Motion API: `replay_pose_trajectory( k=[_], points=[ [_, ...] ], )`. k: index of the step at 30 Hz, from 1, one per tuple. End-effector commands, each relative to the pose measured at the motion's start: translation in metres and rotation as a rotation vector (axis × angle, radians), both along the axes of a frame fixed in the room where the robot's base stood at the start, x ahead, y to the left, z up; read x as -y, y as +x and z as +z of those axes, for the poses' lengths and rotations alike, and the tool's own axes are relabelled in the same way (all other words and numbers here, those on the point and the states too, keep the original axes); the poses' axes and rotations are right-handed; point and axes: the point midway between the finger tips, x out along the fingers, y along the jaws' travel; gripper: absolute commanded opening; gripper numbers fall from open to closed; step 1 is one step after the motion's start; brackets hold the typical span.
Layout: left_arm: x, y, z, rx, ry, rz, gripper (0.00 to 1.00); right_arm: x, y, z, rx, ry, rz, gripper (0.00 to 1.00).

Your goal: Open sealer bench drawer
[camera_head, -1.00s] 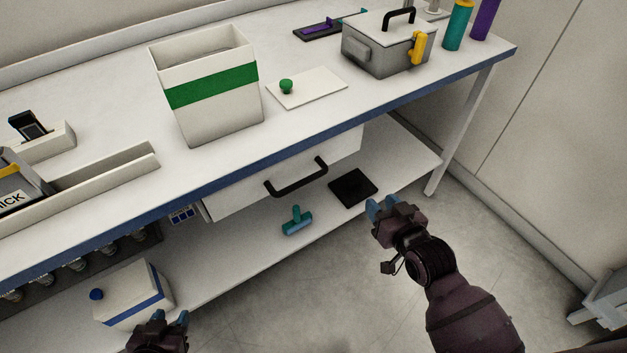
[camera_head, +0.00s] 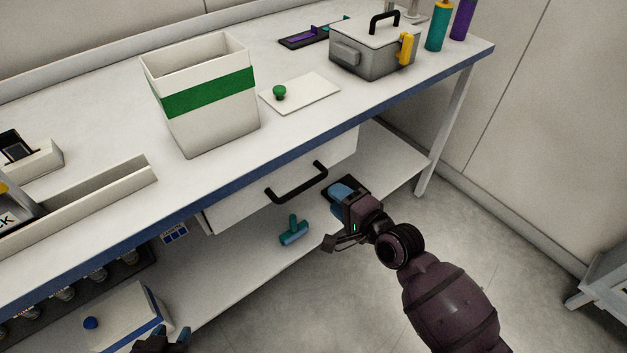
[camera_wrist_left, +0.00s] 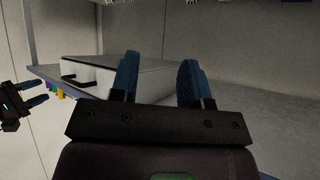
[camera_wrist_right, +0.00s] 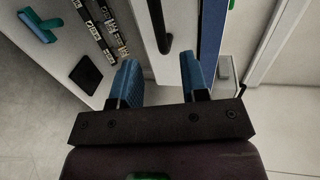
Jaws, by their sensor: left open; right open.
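The sealer bench drawer (camera_head: 270,190) is a white front under the blue-edged bench top, with a black bar handle (camera_head: 297,184). Its face looks close to the bench edge; I cannot tell whether it is fully shut. My right gripper (camera_head: 338,192) is open and empty, just right of the handle and apart from it. In the right wrist view the handle (camera_wrist_right: 163,30) shows ahead, between and beyond the open fingers (camera_wrist_right: 160,80). My left gripper (camera_head: 165,340) is open and empty at the bottom edge, low beside the lower shelf; its fingers also show in the left wrist view (camera_wrist_left: 160,80).
On the bench top (camera_head: 215,170) stand a white bin with green band (camera_head: 210,95), a plate with green knob (camera_head: 305,93) and a grey lidded box (camera_head: 370,55). The lower shelf holds a teal tool (camera_head: 293,232) and a white box (camera_head: 125,318).

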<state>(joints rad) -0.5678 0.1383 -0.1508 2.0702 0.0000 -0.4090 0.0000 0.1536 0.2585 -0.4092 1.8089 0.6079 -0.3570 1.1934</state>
Motion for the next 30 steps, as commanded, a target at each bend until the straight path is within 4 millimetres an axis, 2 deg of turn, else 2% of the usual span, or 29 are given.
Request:
replay_pose_trajectory(
  k=[8, 15, 21, 30],
  points=[
    [-0.001, -0.005, -0.012, -0.021, 0.004, -0.003, 0.43, -0.028, 0.038, -0.012, -0.001, -0.003, 0.001, 0.41],
    [-0.001, 0.004, -0.011, -0.007, 0.009, -0.015, 0.43, -0.046, 0.063, -0.019, -0.001, -0.002, 0.000, 0.41],
    [-0.001, 0.006, -0.007, 0.003, 0.012, -0.020, 0.43, -0.052, 0.072, -0.020, 0.002, -0.004, 0.000, 0.41],
    [-0.001, 0.003, -0.010, -0.006, 0.012, -0.018, 0.43, -0.053, 0.073, -0.019, 0.002, -0.003, 0.000, 0.40]
  ],
)
